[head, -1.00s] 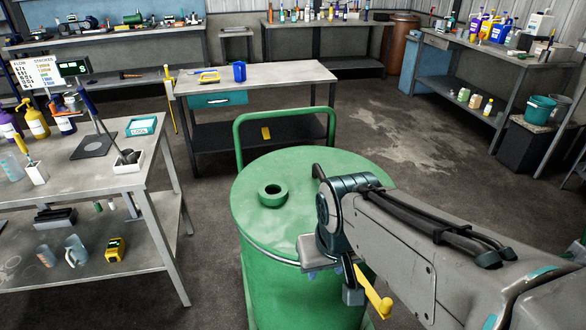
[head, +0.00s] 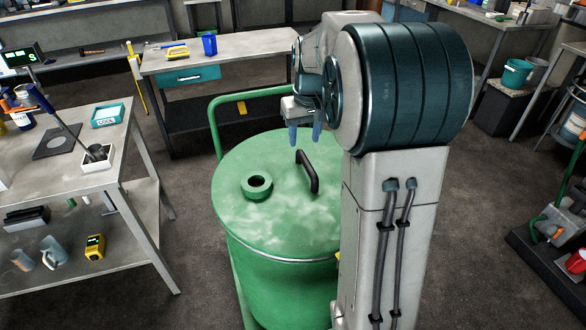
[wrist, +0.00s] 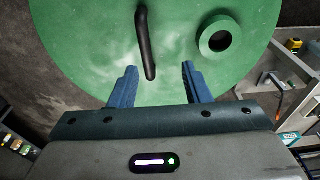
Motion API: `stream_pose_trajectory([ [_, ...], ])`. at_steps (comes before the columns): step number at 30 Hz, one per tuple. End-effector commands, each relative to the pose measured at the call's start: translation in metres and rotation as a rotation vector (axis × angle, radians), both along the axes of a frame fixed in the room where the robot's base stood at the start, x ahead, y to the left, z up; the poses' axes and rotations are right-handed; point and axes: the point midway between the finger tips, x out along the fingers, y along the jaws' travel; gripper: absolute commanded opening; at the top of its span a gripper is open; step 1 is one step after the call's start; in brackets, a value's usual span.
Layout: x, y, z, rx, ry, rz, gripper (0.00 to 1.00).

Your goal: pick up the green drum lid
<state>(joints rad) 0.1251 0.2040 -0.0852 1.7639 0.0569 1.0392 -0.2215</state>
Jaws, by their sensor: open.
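The green drum lid (head: 270,215) lies on the green drum (head: 285,285) in the middle of the head view. It has a black bar handle (head: 307,172) and a raised green ring with a dark opening (head: 257,186). My gripper (head: 304,137) is above the far part of the lid, pointing down, beyond the handle and apart from it. The handle (wrist: 145,42) lies ahead of the fingertips there, in line with the gap. My arm hides the lid's right side in the head view.
A green tubular rail (head: 214,120) rises behind the drum. A workbench (head: 225,50) stands behind it, with a blue cup (head: 209,45) on top. A metal table (head: 75,175) stands close on the left. Open floor (head: 465,210) lies to the right.

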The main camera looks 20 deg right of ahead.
Motion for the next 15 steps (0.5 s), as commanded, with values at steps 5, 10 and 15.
stream_pose_trajectory([
  [5,0.029,-0.018,-0.006,-0.004,0.015,0.006,0.43],
  [10,0.037,-0.022,-0.019,-0.004,0.022,0.008,0.43],
  [15,0.04,-0.022,-0.052,-0.003,0.024,0.007,0.43],
])
